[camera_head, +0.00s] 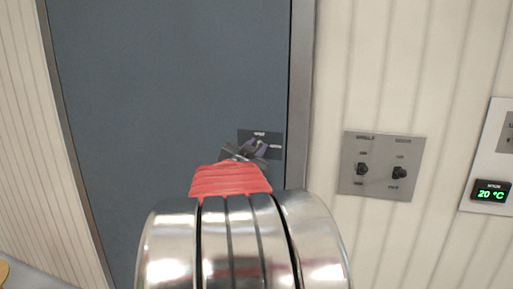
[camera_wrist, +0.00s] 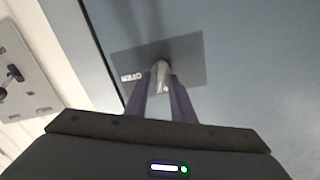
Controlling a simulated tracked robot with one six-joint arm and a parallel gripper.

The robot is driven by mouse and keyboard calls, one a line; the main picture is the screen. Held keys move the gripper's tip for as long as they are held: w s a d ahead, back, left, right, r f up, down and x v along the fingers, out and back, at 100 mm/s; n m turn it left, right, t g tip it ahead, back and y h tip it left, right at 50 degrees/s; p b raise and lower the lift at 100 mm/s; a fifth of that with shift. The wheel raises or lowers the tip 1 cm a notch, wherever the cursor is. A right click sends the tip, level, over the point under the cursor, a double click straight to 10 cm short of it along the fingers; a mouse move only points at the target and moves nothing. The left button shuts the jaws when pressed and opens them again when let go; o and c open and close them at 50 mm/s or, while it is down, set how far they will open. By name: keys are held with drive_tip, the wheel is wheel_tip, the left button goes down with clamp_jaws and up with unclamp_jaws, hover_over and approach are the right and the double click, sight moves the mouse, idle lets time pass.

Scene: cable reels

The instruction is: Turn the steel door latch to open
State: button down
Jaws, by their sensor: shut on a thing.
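The steel latch (camera_wrist: 161,72) sits on a dark grey plate (camera_wrist: 192,61) on the blue-grey door (camera_head: 170,100). My gripper (camera_wrist: 160,83) has its two purple fingers shut on the latch, one on each side. The plate also shows in the head view (camera_head: 274,137), near the door's right edge. There my own arm and gripper hide most of the latch, so its exact angle is hard to tell. A small label reading OPEN (camera_wrist: 132,77) is on the plate in the wrist view. The door looks closed in its frame.
A grey panel (camera_head: 381,178) with two dark knobs is on the pale ribbed wall right of the door frame (camera_head: 300,90). Farther right is a unit with a green 20 °C display (camera_head: 490,192). A brown edge shows at bottom left.

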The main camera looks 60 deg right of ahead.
drive_tip(key=m, duration=0.3)
drive_tip(key=shift+s+f+m, duration=0.1)
drive_tip(key=shift+f+m, duration=0.05)
drive_tip(key=shift+m, duration=0.25)
drive_tip(key=m, duration=0.3)
drive_tip(key=shift+s+f+m, duration=0.15)
drive_tip(key=shift+m, duration=0.15)
drive_tip(key=m, duration=0.6)
drive_tip(key=shift+f, duration=0.35)
drive_tip(key=shift+s, duration=0.1)
drive_tip(key=c, duration=1.8)
unclamp_jaws()
drive_tip(key=shift+c, duration=0.2)
drive_tip(key=shift+r, duration=0.1)
